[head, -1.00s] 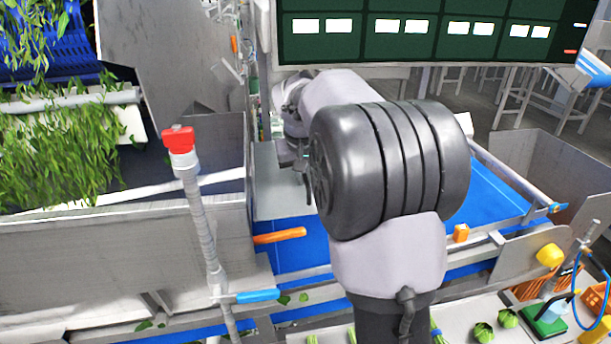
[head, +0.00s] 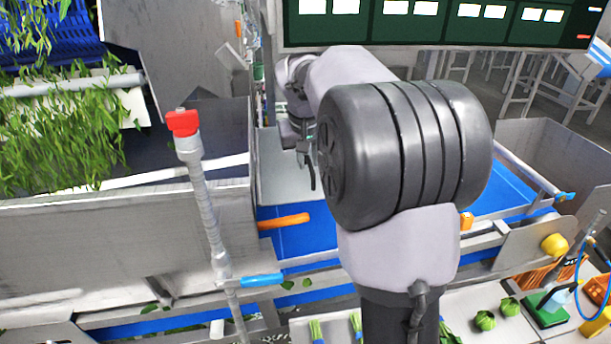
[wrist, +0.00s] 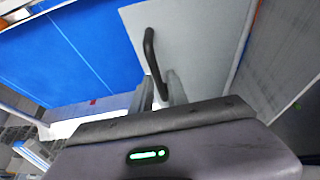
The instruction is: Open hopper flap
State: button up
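The hopper flap (wrist: 205,45) is a light grey flat panel with a black bar handle (wrist: 150,55) in the wrist view. In the head view the flap (head: 285,182) shows left of my arm, beside the blue belt. My gripper (wrist: 159,90) has its two grey fingers close together, one on each side of the handle's near end. It looks shut on the handle, though the contact is partly hidden by the gripper body. In the head view my gripper (head: 300,145) is small, with the handle just below it and my arm close at its right.
A grey metal hopper wall (head: 125,240) stands left, with leafy greens (head: 60,145) behind it. A red-capped post (head: 205,200) and an orange handle (head: 284,221) are in front. A blue belt (head: 490,195) runs to the right. A dark green screen (head: 430,22) hangs behind.

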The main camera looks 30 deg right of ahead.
jog(key=s+a+t+y+b, duration=0.3)
jog(key=s+a+y, duration=0.1)
jog(key=s+a, duration=2.1)
jog(key=s+f+b, duration=0.2)
jog(key=f+b, duration=1.3)
jog(key=f, duration=0.2)
jog(key=s+f+b, duration=0.1)
jog(key=f+b, duration=1.4)
jog(key=f, duration=0.3)
jog(key=shift+s+a+g+y, duration=0.35)
jog(key=shift+a+g+y, duration=0.05)
